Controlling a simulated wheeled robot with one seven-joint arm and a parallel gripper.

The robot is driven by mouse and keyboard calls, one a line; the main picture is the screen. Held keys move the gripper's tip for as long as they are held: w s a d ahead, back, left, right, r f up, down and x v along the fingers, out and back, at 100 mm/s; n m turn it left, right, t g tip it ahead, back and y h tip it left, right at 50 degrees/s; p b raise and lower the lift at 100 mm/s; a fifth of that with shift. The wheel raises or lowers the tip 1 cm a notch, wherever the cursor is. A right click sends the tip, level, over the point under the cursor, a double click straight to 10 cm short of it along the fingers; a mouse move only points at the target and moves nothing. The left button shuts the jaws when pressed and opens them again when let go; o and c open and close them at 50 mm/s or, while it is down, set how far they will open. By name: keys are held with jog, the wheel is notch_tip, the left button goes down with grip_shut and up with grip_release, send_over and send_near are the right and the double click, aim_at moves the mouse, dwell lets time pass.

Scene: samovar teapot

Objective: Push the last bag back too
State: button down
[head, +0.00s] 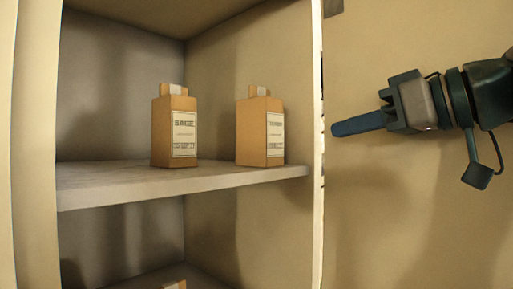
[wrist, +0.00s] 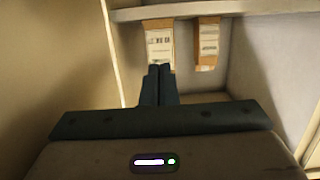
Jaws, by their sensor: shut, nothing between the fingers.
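Two tan bags with pale labels and small folded tops stand upright, side by side, on the cabinet shelf (head: 120,184). The left bag (head: 161,133) stands farther behind the shelf's front edge. The right bag (head: 247,133) is closer to that edge. My gripper (head: 336,129) is shut and empty at the right in the head view, its blue fingers pointing left, apart from both bags. In the wrist view the shut fingers (wrist: 160,68) point at the larger-looking bag (wrist: 159,42), overlapping its end in the picture. The other bag (wrist: 207,45) shows to its right.
The cabinet's right side wall (head: 317,150) stands between my gripper and the bags in the head view. A lower compartment holds another bag, only its top (head: 175,285) showing. The shelf is bare left of the bags.

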jog(key=shift+f+x, duration=0.15)
jog(key=shift+x, duration=1.35)
jog(key=shift+f+x, duration=0.2)
jog(key=shift+x, duration=1.3)
jog(key=shift+f+x, duration=0.15)
jog(key=shift+x, duration=1.35)
jog(key=shift+r+x, duration=0.35)
jog(key=shift+x, duration=1.5)
jog(key=shift+r+x, duration=0.35)
jog(key=shift+x, duration=1.55)
jog(key=shift+r+x, duration=0.35)
jog(key=shift+x, duration=1.5)
jog(key=shift+w+a, duration=0.15)
jog(key=shift+s+d, duration=0.35)
jog(key=shift+d, duration=0.05)
jog(key=b+v, duration=0.1)
jog(key=v, duration=0.4)
jog(key=b+v, duration=0.1)
jog(key=v, duration=0.4)
jog(key=b+v, duration=0.1)
jog(key=v, duration=0.4)
jog(key=shift+s+d+f+b, duration=0.1)
jog(key=shift+d+f+b, duration=0.05)
jog(key=shift+f+b, duration=0.25)
